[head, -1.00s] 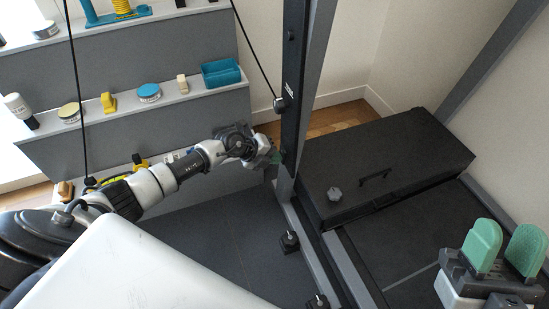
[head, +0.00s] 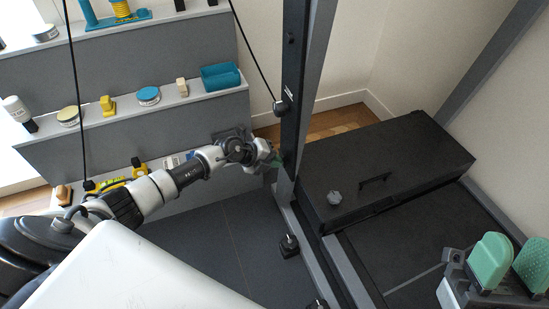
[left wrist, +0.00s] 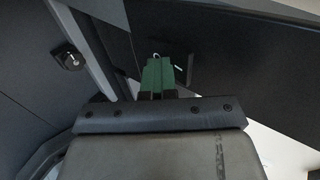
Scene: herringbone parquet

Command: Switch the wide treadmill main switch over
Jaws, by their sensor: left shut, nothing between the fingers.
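A wide black box-like housing (head: 390,160), which looks like the treadmill's hood, has a dark handle (head: 375,182) and a grey knob (head: 334,198) on top. I cannot tell which part is the main switch. My left gripper (head: 278,160) is beside the dark upright post, which partly hides its green fingertips. In the left wrist view its green fingers (left wrist: 158,76) are shut and empty, pointing at a dark panel (left wrist: 230,50). A small plate with a light mark (left wrist: 179,68) shows just right of the tips; contact is unclear. My right gripper (head: 511,263) is open and empty at lower right.
The upright post (head: 293,90) stands between my left gripper and the housing. A grey stepped shelf (head: 140,117) at the left holds tins, a teal bin (head: 221,78) and small items. Black floor bolts (head: 289,244) sit along the frame. Dark floor (head: 225,240) before the shelf is clear.

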